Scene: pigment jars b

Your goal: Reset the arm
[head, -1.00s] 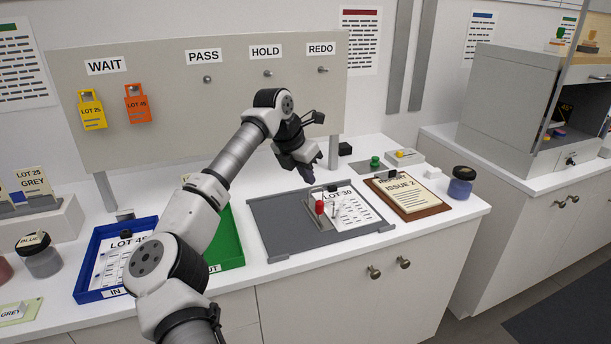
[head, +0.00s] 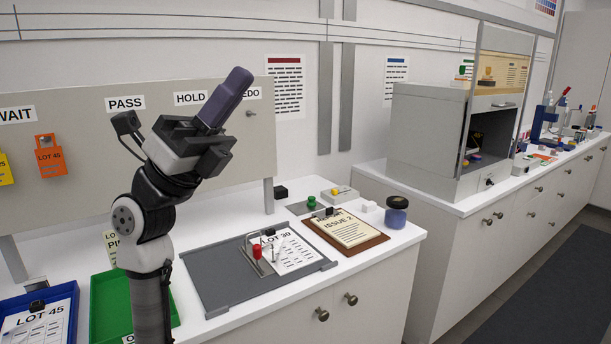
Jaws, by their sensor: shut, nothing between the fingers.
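My arm is raised at the left of the head view, its forearm upright in front of the green tray. My gripper (head: 228,97) points up and to the right, in front of the sign board near the HOLD and REDO labels. Its purple fingers are together with nothing between them. It is clear of the counter and touches nothing that I can see.
Below are a green tray (head: 97,313), a blue tray (head: 70,291), a grey mat (head: 213,292) with the LOT 30 sheet, and a brown clipboard (head: 378,243). A blue jar (head: 396,214) stands at the counter's right end. A grey cabinet (head: 428,140) stands further right.

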